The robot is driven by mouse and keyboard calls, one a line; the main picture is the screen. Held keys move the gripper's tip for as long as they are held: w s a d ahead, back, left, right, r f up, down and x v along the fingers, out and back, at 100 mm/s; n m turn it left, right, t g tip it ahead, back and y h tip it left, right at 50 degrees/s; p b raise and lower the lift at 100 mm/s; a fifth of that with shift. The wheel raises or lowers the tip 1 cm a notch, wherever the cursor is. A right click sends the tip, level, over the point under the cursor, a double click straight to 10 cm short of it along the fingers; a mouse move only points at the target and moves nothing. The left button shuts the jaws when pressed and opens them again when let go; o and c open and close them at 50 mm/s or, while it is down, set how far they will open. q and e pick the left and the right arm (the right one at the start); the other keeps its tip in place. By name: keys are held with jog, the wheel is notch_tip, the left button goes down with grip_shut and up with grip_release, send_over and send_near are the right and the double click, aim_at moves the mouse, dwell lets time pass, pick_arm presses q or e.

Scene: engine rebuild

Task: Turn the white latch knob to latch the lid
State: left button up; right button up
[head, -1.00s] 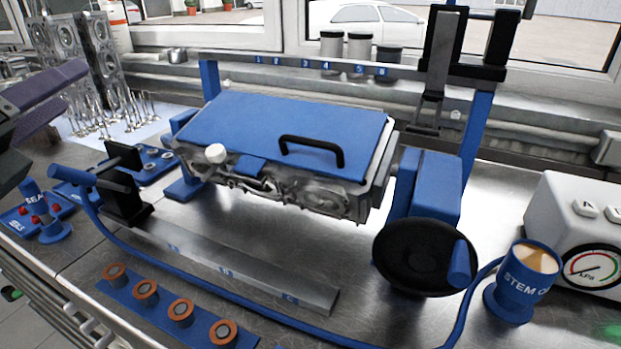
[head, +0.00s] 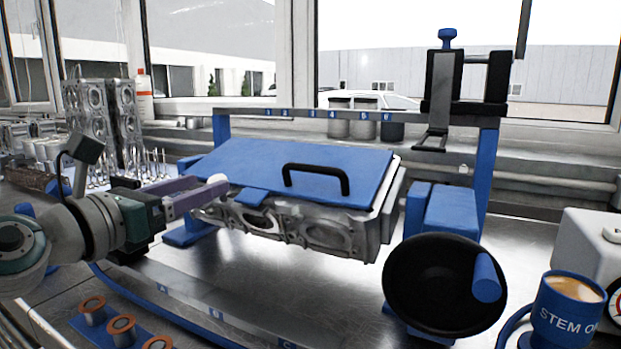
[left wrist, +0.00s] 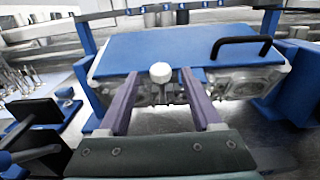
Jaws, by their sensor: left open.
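The blue lid (head: 300,165) with its black handle (head: 316,178) lies over the grey metal engine head (head: 320,228). The white latch knob (head: 217,181) is at the lid's front left; it also shows in the left wrist view (left wrist: 160,72). My left gripper (head: 205,196) has purple fingers and points at the knob. In the left wrist view my left gripper (left wrist: 155,83) is open, with the knob between the line of its two fingertips or just beyond them. Contact cannot be told. My right gripper is not in view.
A black handwheel (head: 440,285) with a blue grip stands at the front right. A blue cup (head: 567,315) of tan stuff is beside it. Orange-topped pieces (head: 121,326) sit at the front left. Valves and metal blocks (head: 100,125) stand at the back left.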

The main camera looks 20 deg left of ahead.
pick_arm(q)
jog(key=shift+w+d, duration=0.15)
jog(key=shift+w, duration=1.25)
grip_shut()
